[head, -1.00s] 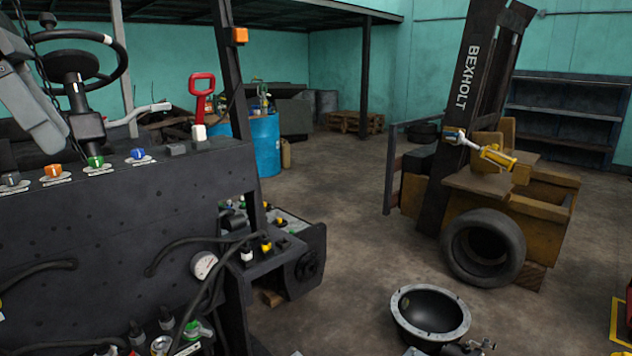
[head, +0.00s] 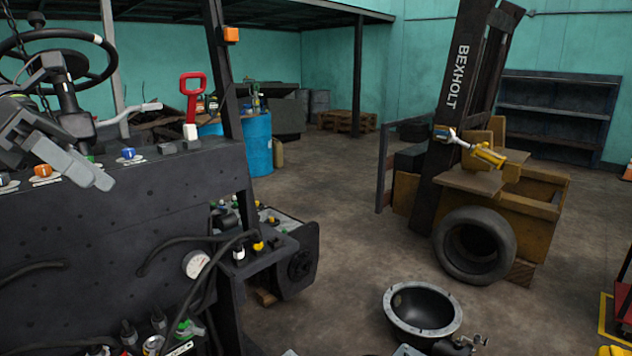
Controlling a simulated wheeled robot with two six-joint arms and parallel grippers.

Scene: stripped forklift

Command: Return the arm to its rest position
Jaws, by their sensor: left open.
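My left gripper (head: 88,168) is at the left edge of the head view, over the top of the dark forklift panel (head: 130,210). Its grey fingers point right and down, in front of the row of coloured knobs. It is open, and I see nothing held in it. It hides most of the green knob (head: 90,158). The orange knob (head: 43,170) and blue knob (head: 128,153) show beside it. My right gripper is not in view.
The steering wheel (head: 100,40) stands behind and above my left gripper. A red-handled lever (head: 192,95) and a dark upright post (head: 226,90) stand to the right. A round metal bowl (head: 422,310) lies on the floor. Open floor (head: 350,220) lies in the middle.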

